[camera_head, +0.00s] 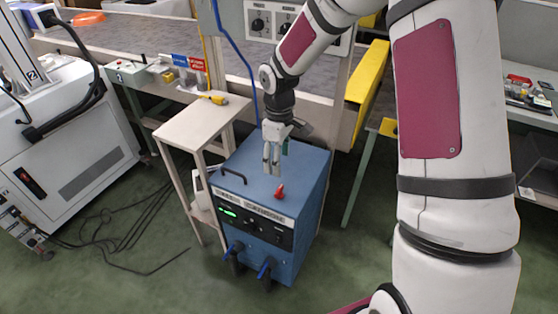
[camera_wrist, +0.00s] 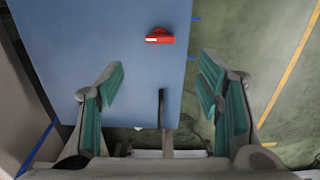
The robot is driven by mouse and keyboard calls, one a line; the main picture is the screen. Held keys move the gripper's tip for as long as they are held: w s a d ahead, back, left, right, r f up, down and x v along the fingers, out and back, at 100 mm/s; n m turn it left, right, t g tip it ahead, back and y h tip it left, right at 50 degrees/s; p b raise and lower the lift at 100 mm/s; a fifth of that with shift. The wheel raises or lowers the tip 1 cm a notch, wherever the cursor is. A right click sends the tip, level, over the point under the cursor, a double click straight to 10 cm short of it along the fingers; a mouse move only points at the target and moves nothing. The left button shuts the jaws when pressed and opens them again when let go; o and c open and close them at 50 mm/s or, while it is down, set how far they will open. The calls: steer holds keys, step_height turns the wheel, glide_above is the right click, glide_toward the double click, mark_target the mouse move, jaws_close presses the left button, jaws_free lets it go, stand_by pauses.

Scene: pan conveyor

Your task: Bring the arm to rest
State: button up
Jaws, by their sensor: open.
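My gripper (camera_head: 271,158) hangs pointing down over the blue box-shaped machine (camera_head: 306,178) in the head view. In the wrist view my gripper (camera_wrist: 165,95) is open, its two green-padded fingers wide apart with nothing between them. A small red object (camera_head: 279,191) sits on top of the blue machine near its front edge. The red object also shows in the wrist view (camera_wrist: 160,36), beyond the fingertips and apart from them. A dark handle (camera_wrist: 162,108) shows between the fingers, farther down.
A light wooden stand (camera_head: 205,124) with a yellow-handled tool (camera_head: 214,99) is left of the blue machine. A white machine (camera_head: 70,130) with cables is at far left. A yellow beam (camera_head: 367,78) rises behind the machine at right.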

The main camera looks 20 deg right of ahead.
steer(key=shift+r, duration=0.1)
steer(key=s+d+r+m+t+h+p, duration=0.1)
steer(key=s+r, duration=0.3)
steer(key=r, duration=0.3)
steer(key=s+d+r+m+p, duration=0.1)
steer(key=s+r, duration=0.2)
steer(key=r, duration=0.3)
steer(key=s+r+m+t+p, duration=0.1)
steer(key=s+r+m, duration=0.1)
steer(key=s+r, duration=0.3)
steer(key=s+a+r+m+t+p, duration=0.1)
steer(key=s+r, duration=0.5)
steer(key=s, duration=0.6)
steer(key=s+r+m+t+y+p, duration=0.1)
steer(key=s+r+m+p, duration=0.2)
steer(key=s+r, duration=0.3)
steer(key=s+m, duration=0.1)
steer(key=s, duration=0.2)
steer(key=shift+a, duration=0.2)
steer(key=shift+s+r, duration=0.1)
